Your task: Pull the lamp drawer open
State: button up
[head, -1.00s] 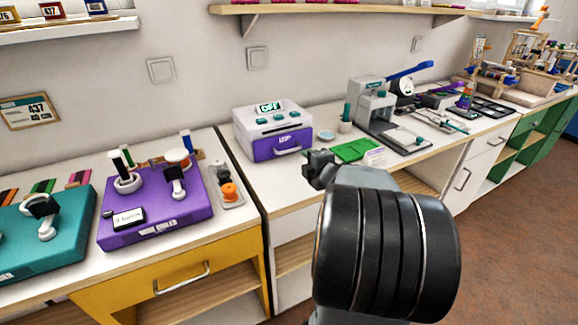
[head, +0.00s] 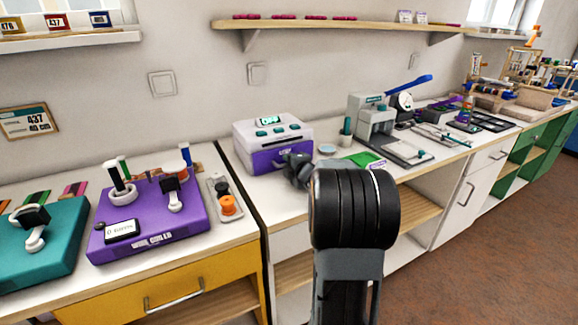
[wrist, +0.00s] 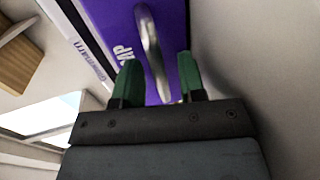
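The lamp drawer (head: 264,162) is the purple front of a white box with a small display (head: 269,121) on the counter. It looks shut. In the wrist view the drawer's purple face (wrist: 112,22) fills the top middle, with part of a white label and a silver bar handle (wrist: 151,45). My gripper (head: 296,168) is at the right part of the drawer front in the head view. In the wrist view its two green fingers (wrist: 158,82) are apart, with the lower end of the handle showing between them. I cannot tell whether either finger touches it.
A purple board (head: 150,232) and a teal board (head: 58,262) lie on the left counter, above a yellow drawer (head: 120,304). A green mat (head: 366,159) and a grey press (head: 372,122) stand to the right of my gripper. A wall shelf (head: 340,24) runs above.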

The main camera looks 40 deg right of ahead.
jog(key=shift+w, duration=0.35)
grip_shut()
dwell(0.4)
